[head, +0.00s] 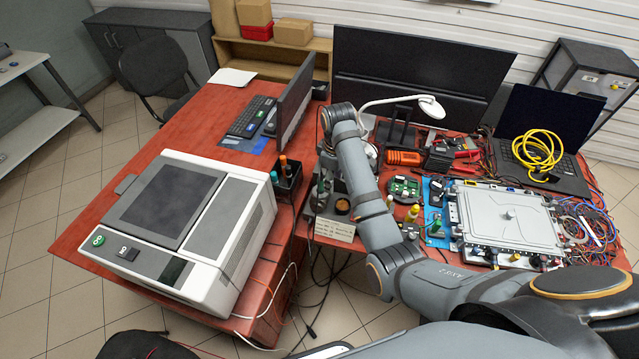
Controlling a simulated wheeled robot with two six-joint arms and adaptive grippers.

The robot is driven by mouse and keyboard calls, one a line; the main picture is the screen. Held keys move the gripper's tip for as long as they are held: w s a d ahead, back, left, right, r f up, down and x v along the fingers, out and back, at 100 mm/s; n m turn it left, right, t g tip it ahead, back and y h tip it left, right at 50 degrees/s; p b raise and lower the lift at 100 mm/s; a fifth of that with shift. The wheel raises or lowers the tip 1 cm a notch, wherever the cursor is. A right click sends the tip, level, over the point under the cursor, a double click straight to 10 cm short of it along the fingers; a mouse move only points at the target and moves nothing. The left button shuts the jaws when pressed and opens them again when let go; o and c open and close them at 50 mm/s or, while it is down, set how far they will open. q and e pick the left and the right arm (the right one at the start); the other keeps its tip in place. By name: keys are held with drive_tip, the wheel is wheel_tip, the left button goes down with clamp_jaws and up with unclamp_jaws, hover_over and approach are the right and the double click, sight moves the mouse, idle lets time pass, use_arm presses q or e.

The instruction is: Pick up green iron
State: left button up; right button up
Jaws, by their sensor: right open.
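A green iron (274,178) with a teal-green handle stands upright in a black holder (290,186) on the red desk, to the right of the large white machine. An orange-handled iron (283,161) stands in the same holder. My right arm reaches up from the lower right, and its wrist bends down near the gap between the desks. My right gripper (324,172) is open, to the right of the holder and apart from the green iron. It is small and partly lost against dark items behind it. My left gripper is out of view.
The white machine (180,225) fills the left desk's front. A monitor (294,108) and keyboard (251,117) stand behind the holder. Small stands, a green circuit board (405,188), a grey metal case (510,217), cables and a laptop (540,150) crowd the right desk.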

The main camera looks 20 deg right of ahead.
sight(321, 179)
drive_tip(key=w+r, duration=0.1)
drive_tip(key=w+a+r+n, duration=0.1)
drive_tip(key=r, duration=0.1)
drive_tip(key=w+a+r+n, duration=0.1)
drive_tip(key=r, duration=0.1)
drive_tip(key=shift+w+g, duration=0.2)
drive_tip(key=shift+g, duration=0.1)
drive_tip(key=shift+a+r, duration=0.1)
drive_tip(key=shift+s+f+b, duration=0.15)
drive_tip(key=shift+f+b, duration=0.1)
drive_tip(key=shift+b, duration=0.05)
wheel_tip(321, 179, down, 5)
drive_tip(key=b, duration=0.4)
drive_tip(key=shift+f, duration=0.1)
drive_tip(key=f, duration=0.1)
drive_tip(key=f+p, duration=0.1)
drive_tip(key=f, duration=0.2)
drive_tip(key=shift+w+a, duration=0.2)
drive_tip(key=shift+a, duration=0.1)
drive_tip(key=shift+f, duration=0.45)
clamp_jaws()
